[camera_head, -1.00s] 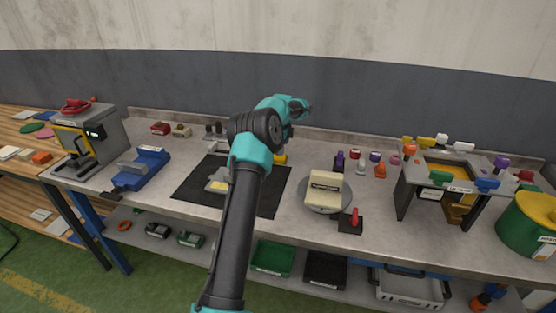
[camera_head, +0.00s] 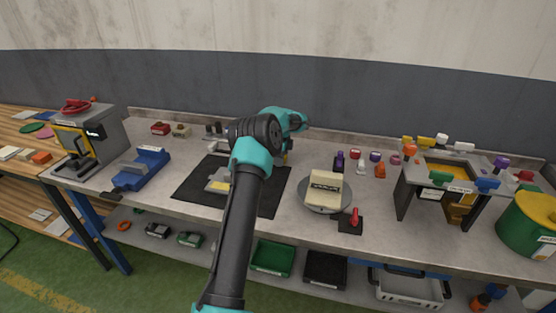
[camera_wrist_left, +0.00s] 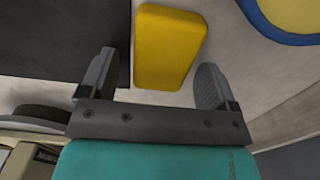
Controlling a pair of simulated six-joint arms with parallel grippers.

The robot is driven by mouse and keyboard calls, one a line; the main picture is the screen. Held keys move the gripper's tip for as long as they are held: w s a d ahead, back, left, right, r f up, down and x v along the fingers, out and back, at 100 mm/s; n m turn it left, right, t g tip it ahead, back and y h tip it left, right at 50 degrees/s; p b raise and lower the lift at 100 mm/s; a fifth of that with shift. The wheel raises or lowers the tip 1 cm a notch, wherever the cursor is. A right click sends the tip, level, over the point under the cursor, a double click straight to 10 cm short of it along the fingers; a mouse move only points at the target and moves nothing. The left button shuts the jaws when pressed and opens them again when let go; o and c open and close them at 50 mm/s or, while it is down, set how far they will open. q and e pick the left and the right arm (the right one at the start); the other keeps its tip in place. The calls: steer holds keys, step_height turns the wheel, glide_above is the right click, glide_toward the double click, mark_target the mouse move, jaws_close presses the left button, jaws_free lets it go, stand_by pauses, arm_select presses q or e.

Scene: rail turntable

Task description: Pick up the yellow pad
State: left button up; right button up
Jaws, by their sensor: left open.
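The yellow pad (camera_wrist_left: 168,47) is a rounded rectangular block lying on the grey bench top in the left wrist view. It lies between and just beyond the two fingers of my left gripper (camera_wrist_left: 158,80), which is open and empty. I see a gap on each side between pad and fingers. In the head view my left arm reaches over the bench, with its wrist (camera_head: 285,120) above the back right part of the black mat (camera_head: 267,197). There the arm hides most or all of the pad. My right gripper is not in view.
A turntable (camera_head: 324,205) with a cream block (camera_head: 324,187) stands right of the mat. A blue fixture (camera_head: 146,165) is at the left. A blue-rimmed yellow item (camera_wrist_left: 290,18) is near the pad.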

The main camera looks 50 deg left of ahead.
arm_select(q)
steer(key=shift+c, duration=0.4)
steer(key=c, duration=0.9)
